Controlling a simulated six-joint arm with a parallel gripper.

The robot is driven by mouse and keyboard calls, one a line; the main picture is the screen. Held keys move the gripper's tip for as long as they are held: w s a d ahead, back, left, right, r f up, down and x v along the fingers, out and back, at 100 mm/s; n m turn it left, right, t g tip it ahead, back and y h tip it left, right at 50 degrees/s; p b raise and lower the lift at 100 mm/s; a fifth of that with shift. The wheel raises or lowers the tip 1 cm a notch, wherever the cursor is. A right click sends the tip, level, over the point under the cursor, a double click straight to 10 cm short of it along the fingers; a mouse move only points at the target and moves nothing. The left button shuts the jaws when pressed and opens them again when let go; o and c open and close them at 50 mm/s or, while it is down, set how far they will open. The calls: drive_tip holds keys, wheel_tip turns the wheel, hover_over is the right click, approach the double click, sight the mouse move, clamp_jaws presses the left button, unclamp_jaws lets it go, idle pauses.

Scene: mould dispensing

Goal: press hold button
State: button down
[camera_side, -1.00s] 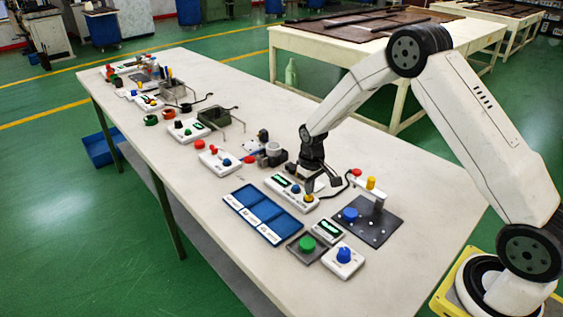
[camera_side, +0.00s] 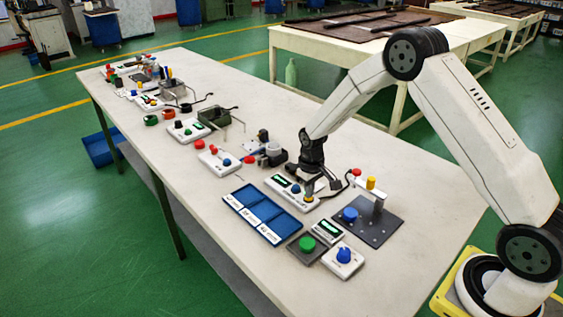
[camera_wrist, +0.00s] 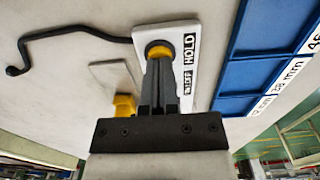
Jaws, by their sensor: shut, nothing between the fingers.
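The hold button is a yellow round button (camera_wrist: 158,49) next to the word HOLD on a white panel (camera_wrist: 176,34) in the wrist view. In the side view the same panel (camera_side: 274,182) has a green display and a blue button, and the yellow button (camera_side: 309,199) is at its near end, partly covered. My gripper (camera_side: 311,192) is shut and empty, pointing down at that end. In the wrist view the fingertips of my gripper (camera_wrist: 158,62) overlap the yellow button's lower part. I cannot tell whether they touch it or whether it is pressed in.
A blue tray (camera_side: 239,205) lies left of the panel. A green button (camera_side: 307,244) and a blue dial (camera_side: 344,255) are nearer. A black cable (camera_wrist: 75,37) lies behind the panel.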

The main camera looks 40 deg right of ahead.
sight(310, 199)
drive_tip(key=shift+r, duration=0.15)
wheel_tip(310, 199, up, 11)
drive_tip(key=shift+r, duration=0.15)
idle(1.5)
idle(0.4)
drive_tip(key=s+a+t, duration=0.1)
drive_tip(key=s+a, duration=0.2)
drive_tip(key=s, duration=0.7)
drive_tip(key=s+a+r+t, duration=0.1)
drive_tip(key=s+a, duration=0.2)
drive_tip(key=s, duration=0.7)
drive_tip(key=shift+a+r+t, duration=0.2)
drive_tip(key=shift+a+t, duration=0.1)
